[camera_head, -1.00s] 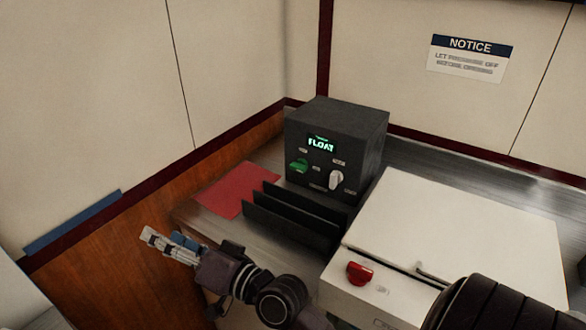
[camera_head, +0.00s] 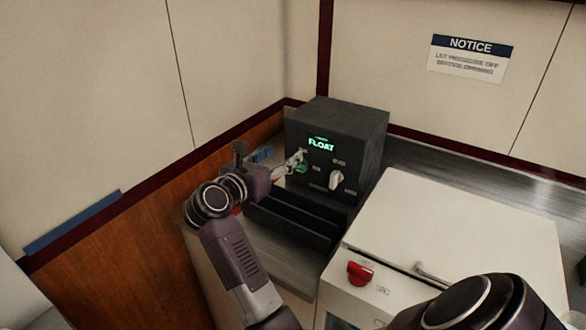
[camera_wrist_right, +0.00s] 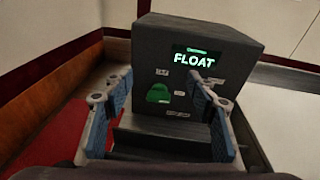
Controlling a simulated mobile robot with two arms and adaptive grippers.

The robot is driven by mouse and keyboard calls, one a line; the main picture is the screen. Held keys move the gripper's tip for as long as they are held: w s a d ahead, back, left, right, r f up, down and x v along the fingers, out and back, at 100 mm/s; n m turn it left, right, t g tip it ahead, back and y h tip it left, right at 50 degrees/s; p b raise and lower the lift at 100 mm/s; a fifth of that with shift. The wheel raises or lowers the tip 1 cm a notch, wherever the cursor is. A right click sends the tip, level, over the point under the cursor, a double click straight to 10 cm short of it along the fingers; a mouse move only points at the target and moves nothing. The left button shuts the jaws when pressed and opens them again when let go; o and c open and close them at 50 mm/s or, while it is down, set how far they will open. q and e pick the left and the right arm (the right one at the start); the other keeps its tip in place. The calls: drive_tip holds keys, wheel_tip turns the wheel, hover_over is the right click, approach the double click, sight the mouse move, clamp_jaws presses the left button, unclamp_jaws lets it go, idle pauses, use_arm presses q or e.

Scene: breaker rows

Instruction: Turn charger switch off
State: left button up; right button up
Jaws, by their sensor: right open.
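The charger is a dark box (camera_head: 352,120) with a lit display reading FLOAT. On its front is a green switch (camera_head: 302,168), partly covered by my gripper in the head view. In the right wrist view the green switch (camera_wrist_right: 158,94) sits between the open fingers as seen from the wrist. A pale knob (camera_head: 336,180) is to its right. My right gripper (camera_head: 297,160) is open and empty, its tips close to the charger's front. Contact with the switch cannot be told. My left gripper is not in view.
A black slotted rack (camera_head: 295,222) stands in front of the charger, below my right gripper. A white-lidded box (camera_head: 465,215) with a red knob (camera_head: 360,273) is at the right. A red mat (camera_wrist_right: 62,130) lies to the left. Walls close the corner behind.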

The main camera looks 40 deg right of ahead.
sight(299, 166)
drive_tip(key=w+d+f+m+g+y+p, duration=0.1)
drive_tip(key=d+f+y, duration=0.1)
drive_tip(key=d+f, duration=0.3)
wheel_tip(299, 166, down, 2)
drive_tip(key=shift+w+d+f+m+g+p, duration=0.1)
drive_tip(key=shift+w+d+m+g+p, duration=0.1)
drive_tip(key=shift+w+m+g+p, duration=0.15)
drive_tip(key=shift+s, duration=0.1)
drive_tip(key=c, duration=1.2)
drive_tip(key=shift+o, duration=0.2)
